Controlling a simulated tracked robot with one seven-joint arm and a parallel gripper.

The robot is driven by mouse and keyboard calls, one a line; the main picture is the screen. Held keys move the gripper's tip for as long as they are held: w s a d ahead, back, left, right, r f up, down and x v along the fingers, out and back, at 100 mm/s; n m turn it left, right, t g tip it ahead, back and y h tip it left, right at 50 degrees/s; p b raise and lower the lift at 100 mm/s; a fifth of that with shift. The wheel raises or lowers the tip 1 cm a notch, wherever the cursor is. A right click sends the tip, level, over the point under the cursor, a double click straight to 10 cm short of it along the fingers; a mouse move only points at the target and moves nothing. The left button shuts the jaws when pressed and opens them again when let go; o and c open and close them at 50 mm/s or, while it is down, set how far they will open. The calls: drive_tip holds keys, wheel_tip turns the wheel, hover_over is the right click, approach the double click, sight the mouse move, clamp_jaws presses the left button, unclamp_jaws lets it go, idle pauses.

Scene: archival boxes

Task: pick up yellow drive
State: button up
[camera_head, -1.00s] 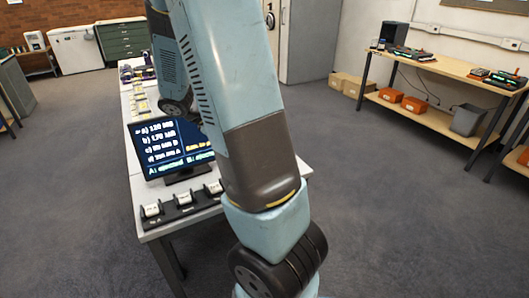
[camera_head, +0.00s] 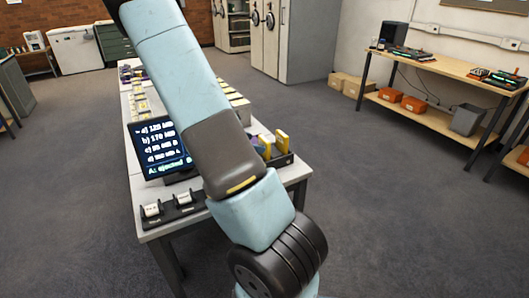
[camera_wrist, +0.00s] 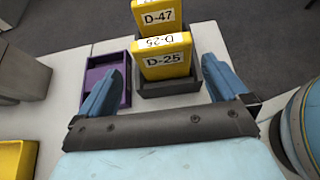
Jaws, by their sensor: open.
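In the wrist view a yellow drive labelled D-25 (camera_wrist: 165,60) stands upright in a dark rack (camera_wrist: 170,89). A second yellow drive labelled D-47 (camera_wrist: 157,15) stands behind it. My gripper (camera_wrist: 161,66) is open and empty, one blue finger to each side of D-25, with no visible contact. I cannot tell how far the fingertips are from the drive in depth. In the head view yellow drives (camera_head: 282,142) show in the black rack (camera_head: 281,160) at the right end of the white table; my arm hides the gripper there.
A purple tray (camera_wrist: 118,66) lies left of the rack. A yellow object (camera_wrist: 17,160) is at the lower left of the wrist view. A monitor (camera_head: 160,147) and a black switch panel (camera_head: 178,211) stand on the table (camera_head: 195,221). Floor right of the table is clear.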

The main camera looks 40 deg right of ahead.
sight(262, 144)
drive_tip(key=shift+x, duration=3.8)
drive_tip(key=shift+s, duration=0.2)
drive_tip(key=c, duration=1)
drive_tip(key=shift+c, duration=0.3)
drive_tip(key=shift+r, duration=0.2)
